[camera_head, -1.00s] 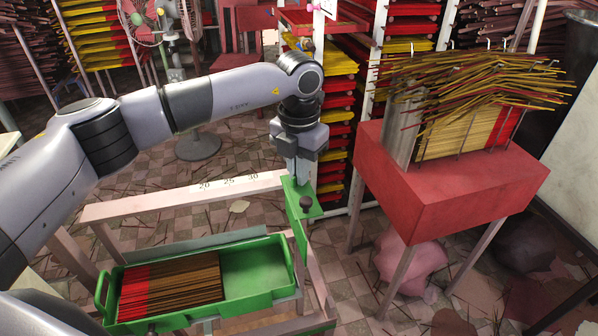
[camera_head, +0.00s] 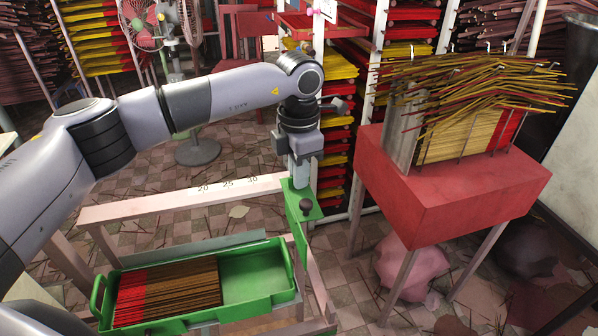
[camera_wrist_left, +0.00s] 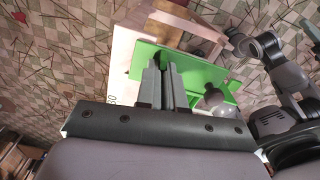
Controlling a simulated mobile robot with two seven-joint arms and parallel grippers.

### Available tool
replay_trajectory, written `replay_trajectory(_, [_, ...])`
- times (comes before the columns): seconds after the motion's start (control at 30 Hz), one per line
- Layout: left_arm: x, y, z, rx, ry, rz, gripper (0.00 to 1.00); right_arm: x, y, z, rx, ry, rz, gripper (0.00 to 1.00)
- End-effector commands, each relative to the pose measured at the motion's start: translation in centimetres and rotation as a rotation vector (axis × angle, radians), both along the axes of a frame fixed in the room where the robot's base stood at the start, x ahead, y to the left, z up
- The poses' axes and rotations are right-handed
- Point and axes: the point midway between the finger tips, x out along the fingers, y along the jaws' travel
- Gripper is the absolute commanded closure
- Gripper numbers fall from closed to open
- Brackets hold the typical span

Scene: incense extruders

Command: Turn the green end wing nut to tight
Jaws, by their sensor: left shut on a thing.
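The green end plate (camera_head: 291,201) stands at the right end of the wooden measuring rail, and it also shows in the wrist view (camera_wrist_left: 205,76). My left gripper (camera_head: 299,184) points down onto the top of this plate. In the wrist view its two grey fingers (camera_wrist_left: 164,76) lie close together over the green plate. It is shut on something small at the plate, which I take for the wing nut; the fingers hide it. A dark round knob (camera_head: 306,205) sits on the plate just in front of the fingers, apart from them.
A green tray (camera_head: 258,278) with red and brown incense sticks lies in front of the wooden rail (camera_head: 180,202). A red stand (camera_head: 452,190) with a pile of sticks is at the right.

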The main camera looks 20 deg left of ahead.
Motion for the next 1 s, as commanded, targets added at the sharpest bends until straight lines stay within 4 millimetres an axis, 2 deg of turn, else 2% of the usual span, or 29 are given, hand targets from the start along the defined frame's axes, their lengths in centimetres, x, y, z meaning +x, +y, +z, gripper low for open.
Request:
replay_trajectory(0.37, [0.1, 0.0, 0.2, -0.001, -0.003, -0.002, 1.00, 0.0, 0.0, 0.1, -0.001, -0.001, 0.001, 0.57])
replay_trajectory(0.4, [0.1, 0.0, 0.2, -0.001, -0.003, -0.001, 0.80, 0.0, 0.0, 0.1, -0.001, -0.001, 0.001, 0.57])
replay_trajectory(0.43, [0.1, 0.0, 0.2, -0.002, -0.003, -0.001, 0.70, 0.0, 0.0, 0.1, -0.001, -0.001, 0.001, 0.57])
replay_trajectory(0.47, [0.1, 0.0, 0.1, -0.002, -0.003, -0.001, 0.67, 0.1, 0.0, 0.1, -0.001, -0.001, 0.001, 0.57])
replay_trajectory(0.77, [0.1, 0.0, 0.2, 0.000, -0.001, -0.001, 0.67, 0.1, -0.1, 0.1, -0.001, -0.002, 0.000, 0.57])
replay_trajectory(0.87, [0.1, 0.0, 1.2, 0.000, -0.004, -0.001, 0.67, 0.1, -0.1, 0.0, -0.001, -0.002, 0.000, 0.57])
replay_trajectory(1.0, [0.1, 0.0, 3.5, -0.002, -0.006, -0.001, 0.67, 0.1, -0.1, -0.1, -0.001, -0.001, 0.000, 0.57])
